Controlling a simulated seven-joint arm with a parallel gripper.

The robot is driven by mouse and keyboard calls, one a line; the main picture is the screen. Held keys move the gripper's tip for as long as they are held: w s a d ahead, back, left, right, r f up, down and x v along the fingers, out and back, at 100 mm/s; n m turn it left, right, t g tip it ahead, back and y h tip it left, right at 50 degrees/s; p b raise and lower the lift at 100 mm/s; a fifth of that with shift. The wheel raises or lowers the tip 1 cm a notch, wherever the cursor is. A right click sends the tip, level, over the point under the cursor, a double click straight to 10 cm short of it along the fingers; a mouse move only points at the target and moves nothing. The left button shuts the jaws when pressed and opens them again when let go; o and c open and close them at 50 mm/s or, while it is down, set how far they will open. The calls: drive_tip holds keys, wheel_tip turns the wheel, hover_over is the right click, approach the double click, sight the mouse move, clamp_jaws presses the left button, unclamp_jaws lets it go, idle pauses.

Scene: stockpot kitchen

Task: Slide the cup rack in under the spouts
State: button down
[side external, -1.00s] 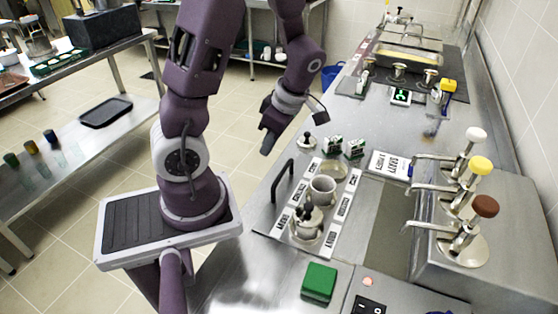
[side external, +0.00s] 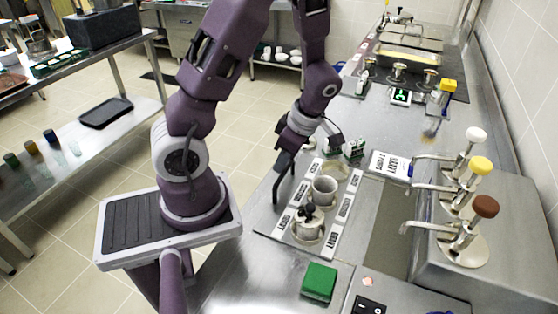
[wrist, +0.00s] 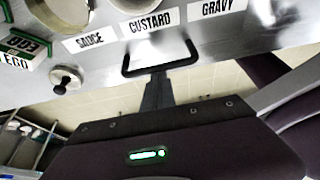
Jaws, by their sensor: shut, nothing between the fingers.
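The cup rack (side external: 268,228) is a flat metal tray with printed labels and a dark upright handle (side external: 277,188) on its left side. Three spouts with white (side external: 476,134), yellow (side external: 481,165) and brown (side external: 486,206) knobs stand to the right, apart from the rack. My gripper (side external: 286,163) is shut and empty, low at the handle. In the wrist view its fingers (wrist: 157,88) point at the handle (wrist: 160,65); whether they touch it I cannot tell.
Green-framed signs (side external: 355,149) stand behind the rack, and a small knobbed metal piece (wrist: 66,79) shows near the handle. A white card (side external: 391,164) lies to the right. A green block (side external: 319,282) sits in front. A bare strip (side external: 388,225) lies between rack and spouts.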

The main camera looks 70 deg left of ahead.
drive_tip(key=w+d, duration=1.3)
drive_tip(key=s+a, duration=0.2)
drive_tip(key=a, duration=0.1)
drive_tip(key=shift+s+r, duration=0.4)
wheel_tip(320, 180, up, 15)
drive_tip(key=s+d+m+t+h, duration=0.2)
drive_tip(key=d+m, duration=0.1)
drive_tip(key=m, duration=0.3)
drive_tip(key=s+r+m+t, duration=0.2)
drive_tip(key=s+m+t, duration=0.1)
drive_tip(key=s+m, duration=0.4)
drive_tip(key=s+d+r+m+t, duration=0.1)
drive_tip(key=s+r+m+t, duration=0.2)
drive_tip(key=s+m, duration=0.4)
drive_tip(key=m, duration=0.7)
drive_tip(key=shift+s+r+h, duration=0.2)
drive_tip(key=shift+s+h, duration=0.05)
drive_tip(key=shift+h, duration=0.15)
